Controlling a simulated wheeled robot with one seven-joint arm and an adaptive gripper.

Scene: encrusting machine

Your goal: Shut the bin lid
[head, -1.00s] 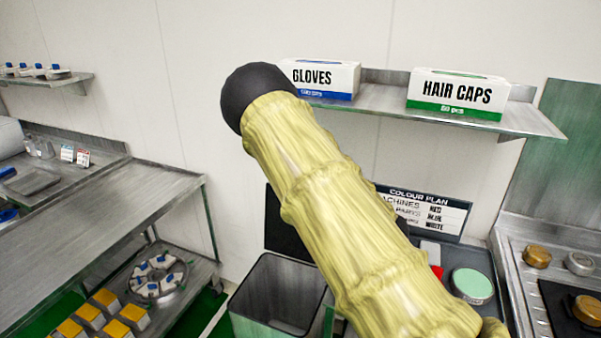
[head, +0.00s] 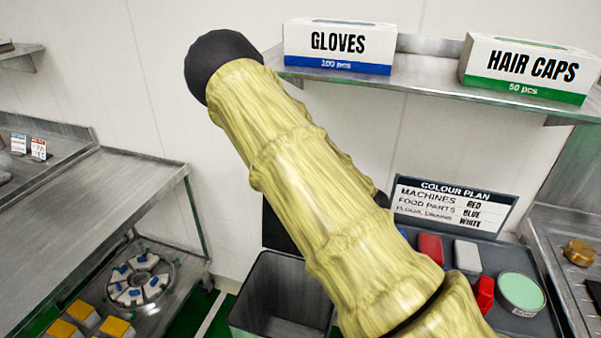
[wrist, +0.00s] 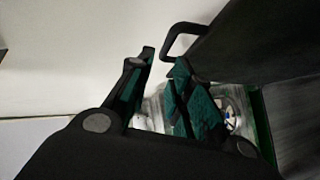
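The bin (head: 262,312) is a grey, square, open-topped container on the floor, low in the middle of the head view, partly behind my arm. Its dark lid (head: 274,230) stands raised at the back, mostly hidden by my arm. In the wrist view a dark panel that looks like the lid (wrist: 245,50) fills the upper right, with a black loop handle (wrist: 183,30) on its edge. My gripper (wrist: 163,64) has green-padded fingers, apart and empty, close to the panel and below its handle; I cannot tell if they touch. The head view hides my gripper behind my arm.
A steel rack (head: 110,195) stands left of the bin. A dark tray (head: 545,322) with a green-topped round tub (head: 521,291) and red and grey blocks is at the right. A wall shelf (head: 420,85) holds glove and hair cap boxes above.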

